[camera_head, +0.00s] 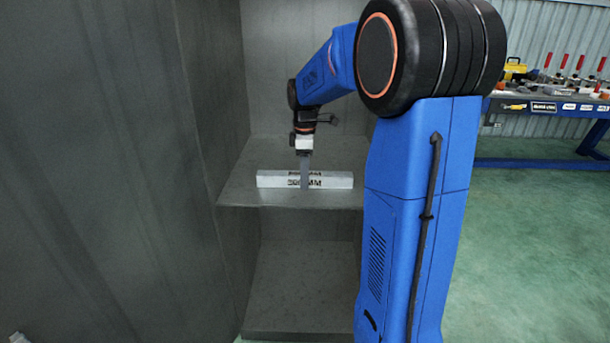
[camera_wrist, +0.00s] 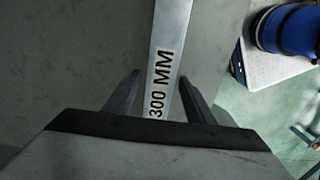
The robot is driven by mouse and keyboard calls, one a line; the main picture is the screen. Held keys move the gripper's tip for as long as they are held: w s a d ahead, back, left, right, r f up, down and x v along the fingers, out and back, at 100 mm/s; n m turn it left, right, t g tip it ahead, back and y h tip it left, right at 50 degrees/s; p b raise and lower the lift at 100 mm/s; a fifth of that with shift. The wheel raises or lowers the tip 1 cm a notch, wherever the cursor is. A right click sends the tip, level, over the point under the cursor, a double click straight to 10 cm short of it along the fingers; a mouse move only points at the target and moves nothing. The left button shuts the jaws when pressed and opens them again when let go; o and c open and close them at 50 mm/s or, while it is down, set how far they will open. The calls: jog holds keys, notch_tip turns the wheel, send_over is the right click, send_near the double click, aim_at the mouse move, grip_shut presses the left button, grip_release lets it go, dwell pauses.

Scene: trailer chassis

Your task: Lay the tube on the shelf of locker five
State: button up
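The tube (camera_head: 270,179) is a pale grey square bar with black lettering. It lies lengthwise across the locker shelf (camera_head: 240,190), near the shelf's front edge. My gripper (camera_head: 305,185) points down over its middle, with a finger in front of the tube's near side. In the wrist view the tube (camera_wrist: 172,30) reads "300 MM" and runs between the two fingers of my gripper (camera_wrist: 159,76). A gap shows between the left finger and the tube; the right finger is close beside it. The fingers are apart. No locker number is visible.
The locker's left wall (camera_head: 210,90) stands close beside the shelf. A lower compartment (camera_head: 300,285) is open and empty below. My arm hides the shelf's right part. A blue workbench (camera_head: 545,106) with tools stands far right, beyond clear green floor (camera_head: 530,240).

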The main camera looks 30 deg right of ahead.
notch_tip(320, 180, up, 12)
jog(key=s+a+f+m+t, duration=0.1)
jog(key=s+a+m, duration=0.2)
jog(key=s+a, duration=0.3)
jog(key=s+a+f+m+t, duration=0.15)
jog(key=s+a, duration=0.25)
jog(key=s, duration=0.5)
jog(key=s+a+f+m+t, duration=0.1)
jog(key=s+a+f+m, duration=0.2)
jog(key=s, duration=0.4)
jog(key=s+a+f+m+t, duration=0.1)
jog(key=s+a+f+m, duration=0.1)
jog(key=s+f, duration=0.4)
jog(key=shift+s+a+f+m, duration=0.15)
jog(key=shift+s+a+m, duration=0.25)
jog(key=shift+s+m, duration=0.6)
jog(key=shift+s, duration=0.1)
jog(key=shift+c, duration=0.4)
